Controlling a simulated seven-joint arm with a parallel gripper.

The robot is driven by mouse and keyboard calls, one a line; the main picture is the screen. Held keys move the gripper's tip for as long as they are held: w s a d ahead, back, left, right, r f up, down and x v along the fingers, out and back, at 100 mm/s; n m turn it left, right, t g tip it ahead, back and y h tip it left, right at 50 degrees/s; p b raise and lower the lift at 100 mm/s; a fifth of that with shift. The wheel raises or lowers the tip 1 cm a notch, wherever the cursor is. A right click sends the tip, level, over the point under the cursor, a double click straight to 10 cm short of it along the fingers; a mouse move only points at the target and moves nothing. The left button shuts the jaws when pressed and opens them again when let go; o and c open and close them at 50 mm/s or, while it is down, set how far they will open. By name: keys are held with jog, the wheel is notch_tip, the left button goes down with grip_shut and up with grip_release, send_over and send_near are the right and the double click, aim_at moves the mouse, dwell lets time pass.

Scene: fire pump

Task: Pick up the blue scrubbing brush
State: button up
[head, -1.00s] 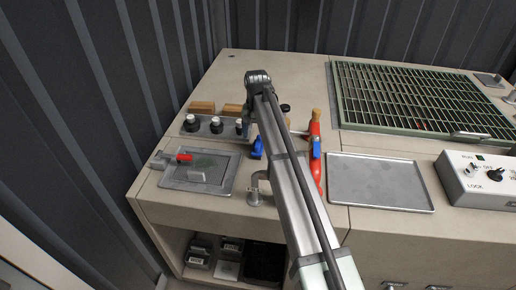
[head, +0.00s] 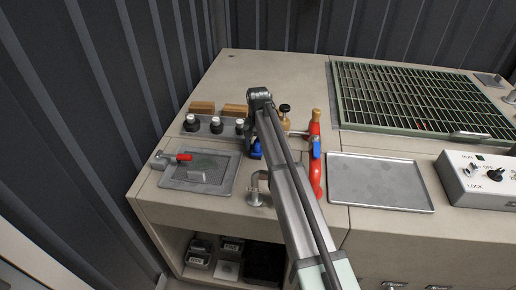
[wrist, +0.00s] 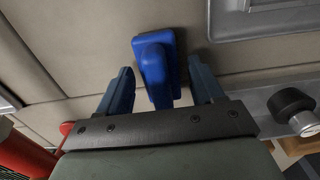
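The blue scrubbing brush (wrist: 155,62) lies on the beige worktop, with its handle towards my gripper. In the wrist view my gripper (wrist: 161,74) is open, with one dark blue finger on each side of the brush. A gap shows between each finger and the brush. In the head view a small blue part of the brush (head: 256,152) shows beside my arm. My arm hides most of my gripper there.
A metal plate with a red-handled valve (head: 184,157) lies left of the brush. Black knobs (head: 215,125) stand on a strip behind it. A red pipe fitting (head: 315,160) stands close on the right. An empty grey tray (head: 380,183) is further right.

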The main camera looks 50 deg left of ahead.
jog(key=c, duration=1)
notch_tip(320, 180, up, 10)
dwell(0.3)
jog(key=o, duration=0.6)
jog(key=shift+c, duration=0.2)
jog(key=c, duration=0.4)
jog(key=s, duration=0.5)
jog(key=s+a, duration=0.1)
jog(key=s, duration=0.4)
jog(key=s+a+f, duration=0.1)
jog(key=s, duration=0.5)
jog(key=shift+a, duration=0.15)
